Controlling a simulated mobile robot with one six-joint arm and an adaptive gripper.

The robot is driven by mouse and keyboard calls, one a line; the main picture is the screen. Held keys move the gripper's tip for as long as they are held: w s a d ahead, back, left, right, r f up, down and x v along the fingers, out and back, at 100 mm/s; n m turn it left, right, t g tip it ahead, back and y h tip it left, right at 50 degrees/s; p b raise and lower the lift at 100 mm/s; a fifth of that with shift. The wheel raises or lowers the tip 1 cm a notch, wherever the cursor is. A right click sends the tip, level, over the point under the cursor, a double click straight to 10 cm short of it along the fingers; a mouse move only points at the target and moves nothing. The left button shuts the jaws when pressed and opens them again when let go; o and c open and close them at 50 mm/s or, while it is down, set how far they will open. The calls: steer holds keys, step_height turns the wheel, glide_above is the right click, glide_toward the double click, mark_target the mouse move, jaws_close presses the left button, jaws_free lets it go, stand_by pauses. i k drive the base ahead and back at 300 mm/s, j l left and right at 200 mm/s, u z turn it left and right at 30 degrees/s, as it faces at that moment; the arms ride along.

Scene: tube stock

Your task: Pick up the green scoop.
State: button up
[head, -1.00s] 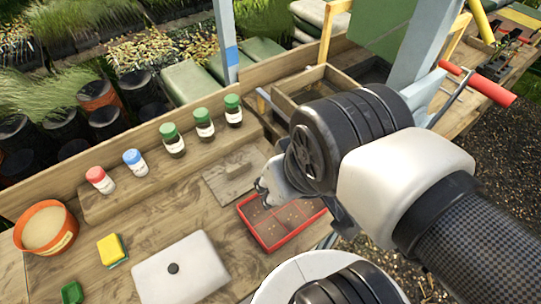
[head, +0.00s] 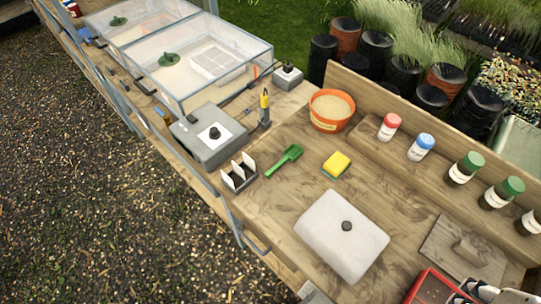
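The green scoop (head: 289,156) lies flat on the wooden bench in the head view, left of centre. My gripper (head: 470,290) shows only in part at the bottom right corner, over the red tray and far from the scoop. Most of it is cut off by the frame, so its opening cannot be told.
A lidded white box (head: 341,235) stands between the scoop and my gripper. The card holder (head: 239,176), sponge (head: 336,165) and orange pot (head: 331,110) surround the scoop. Bottles stand on the back ledge. The red tray (head: 432,288) is at the lower right.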

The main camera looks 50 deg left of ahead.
mark_target(294, 151)
steer(key=u, duration=1.7)
steer(key=z, duration=0.4)
steer(key=k+z, duration=0.1)
steer(key=z, duration=1.2)
steer(key=l+z, duration=0.15)
steer(key=z, duration=0.25)
steer(key=u, duration=0.25)
steer(key=j+u, duration=0.25)
steer(key=j, duration=0.15)
steer(key=j+u, duration=0.25)
steer(key=j, duration=0.15)
steer(key=i+j+u, duration=0.1)
steer(key=j+u, duration=0.15)
steer(key=j, duration=0.15)
steer(key=i+j+u, duration=0.1)
steer(key=j+u, duration=0.2)
steer(key=i+j+u, duration=0.25)
steer(key=j, duration=0.2)
steer(key=i+j, duration=0.1)
steer(key=j, duration=0.45)
steer(key=i, duration=0.05)
